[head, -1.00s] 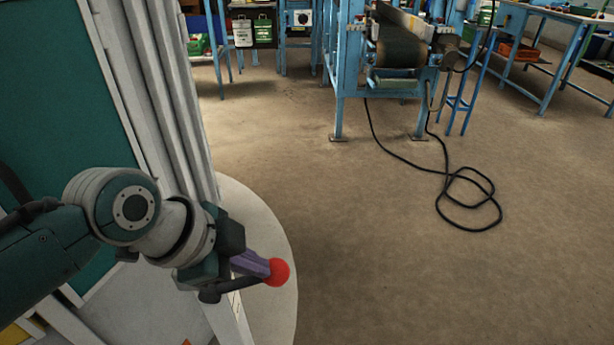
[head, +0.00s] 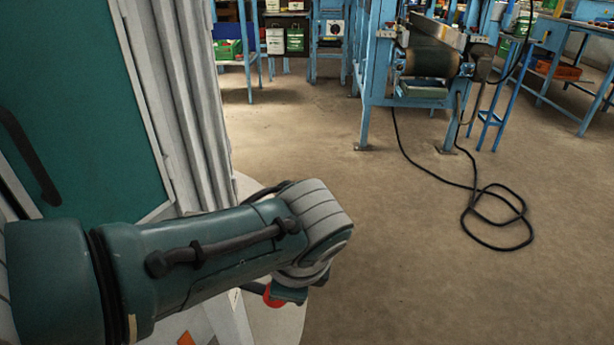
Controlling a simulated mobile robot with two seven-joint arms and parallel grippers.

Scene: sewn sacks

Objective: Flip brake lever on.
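The brake lever shows only as part of its red ball knob (head: 271,298), low in the head view, just left of the middle. Its purple shaft is hidden behind my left arm. My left gripper (head: 288,294) is mostly hidden under my own wrist, with only dark bits of it showing right beside the red knob. I cannot tell whether it touches the lever or whether its fingers are open. My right gripper is out of view.
A teal panel (head: 75,100) with a dark handle (head: 28,155) and a grey ribbed post (head: 190,100) stand close on the left. A blue-framed machine (head: 375,80) stands at the back. A black cable (head: 495,240) lies looped on open floor at right.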

